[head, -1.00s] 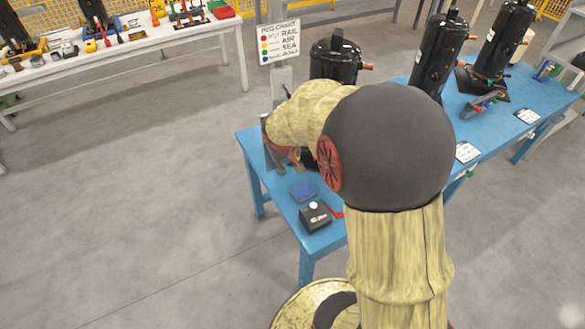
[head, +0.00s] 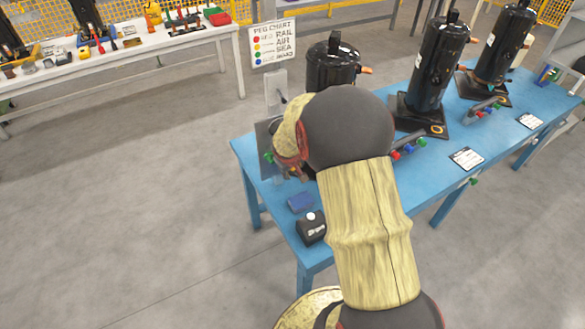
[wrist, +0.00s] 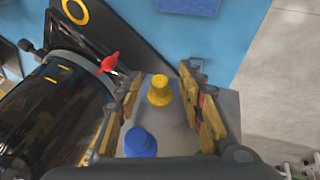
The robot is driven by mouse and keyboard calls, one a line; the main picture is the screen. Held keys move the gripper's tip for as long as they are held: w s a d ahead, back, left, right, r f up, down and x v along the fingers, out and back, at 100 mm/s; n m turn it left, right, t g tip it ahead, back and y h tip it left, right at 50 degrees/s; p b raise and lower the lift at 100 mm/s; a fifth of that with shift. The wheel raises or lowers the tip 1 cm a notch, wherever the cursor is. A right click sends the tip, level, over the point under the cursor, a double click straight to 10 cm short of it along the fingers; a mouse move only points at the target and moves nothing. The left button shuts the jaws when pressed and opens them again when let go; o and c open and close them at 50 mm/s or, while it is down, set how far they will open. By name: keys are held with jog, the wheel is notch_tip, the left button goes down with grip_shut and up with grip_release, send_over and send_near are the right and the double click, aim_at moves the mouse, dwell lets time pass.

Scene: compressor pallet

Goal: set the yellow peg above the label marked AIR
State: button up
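The yellow peg (wrist: 160,90) stands on a grey plate (wrist: 178,128) in the wrist view. My gripper (wrist: 161,75) is open, with one finger on each side of the yellow peg and a visible gap to each. A blue peg (wrist: 140,143) is nearer the camera on the same plate. In the head view, my gripper (head: 290,168) is at the near left end of the blue table, mostly hidden by my arm. A chart (head: 273,44) behind the table lists RAIL, AIR and SEA beside coloured dots. I cannot read AIR on any label on the table.
The blue table (head: 440,183) bears black compressors (head: 332,62), (head: 440,65) and white cards (head: 467,158). Pegs (head: 408,149) stand in front of the middle compressor. A blue block (head: 301,203) and a black box (head: 311,228) lie near the front edge. A compressor (wrist: 55,115) is close left of my gripper.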

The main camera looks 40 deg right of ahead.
jog(key=shift+c, duration=1.2)
grip_shut()
dwell(0.3)
